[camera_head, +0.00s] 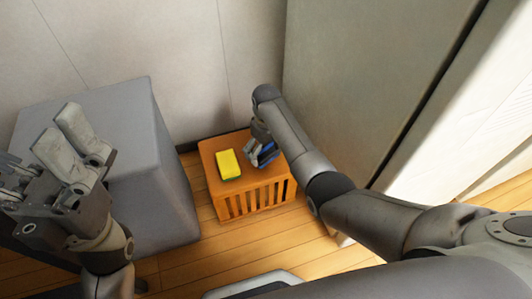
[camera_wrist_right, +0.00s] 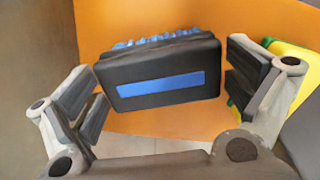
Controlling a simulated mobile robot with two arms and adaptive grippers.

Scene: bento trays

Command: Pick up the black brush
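The black brush (camera_wrist_right: 160,75) has a blue stripe on its side and blue bristles along its top edge. It is on the orange slatted crate; in the head view a dark and blue patch of it (camera_head: 266,155) shows beside my right gripper (camera_head: 258,146). In the right wrist view the fingers of my right gripper (camera_wrist_right: 168,98) are spread, one on each side of the brush. A small gap shows at the right finger; whether the left finger touches is unclear. My left gripper (camera_head: 57,122) is empty, its fingers apart, over the grey block.
The orange crate (camera_head: 236,145) stands on the wooden floor near the wall. A yellow and green sponge (camera_head: 227,163) lies on it, left of the brush, and shows behind the right finger in the wrist view (camera_wrist_right: 300,60). A large grey block (camera_head: 150,120) stands left.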

